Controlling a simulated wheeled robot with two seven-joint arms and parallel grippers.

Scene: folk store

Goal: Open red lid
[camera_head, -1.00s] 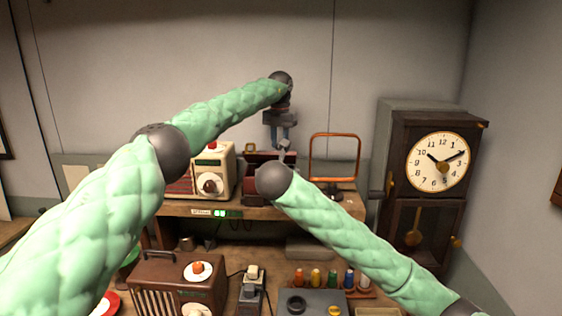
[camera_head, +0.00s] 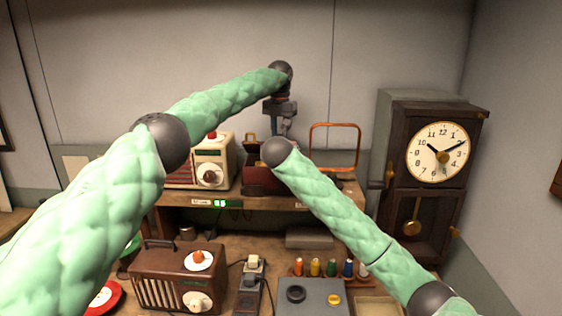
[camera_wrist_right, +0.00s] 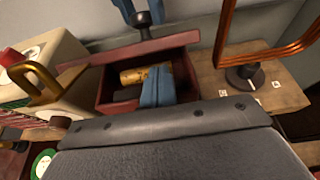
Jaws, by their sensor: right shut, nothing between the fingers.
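The dark red box (camera_head: 256,181) stands on the raised shelf, partly hidden by my right arm in the head view. In the right wrist view the box is open, with a tan cylinder (camera_wrist_right: 134,76) and a dark item inside. The red lid (camera_wrist_right: 150,48) is a slab along the box's far side, with a dark knob (camera_wrist_right: 144,19). My left gripper (camera_head: 281,130) hangs above it, its blue fingers apart around or just above the knob; contact is unclear. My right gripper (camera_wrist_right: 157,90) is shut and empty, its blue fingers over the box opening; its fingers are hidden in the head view.
A cream radio (camera_head: 212,160) stands left of the box, near a brass handle (camera_wrist_right: 38,84). A copper frame (camera_head: 335,126) on a dark base stands right. A pendulum clock (camera_head: 437,150) is further right. A brown radio (camera_head: 178,280) and several thread spools (camera_head: 315,268) sit below.

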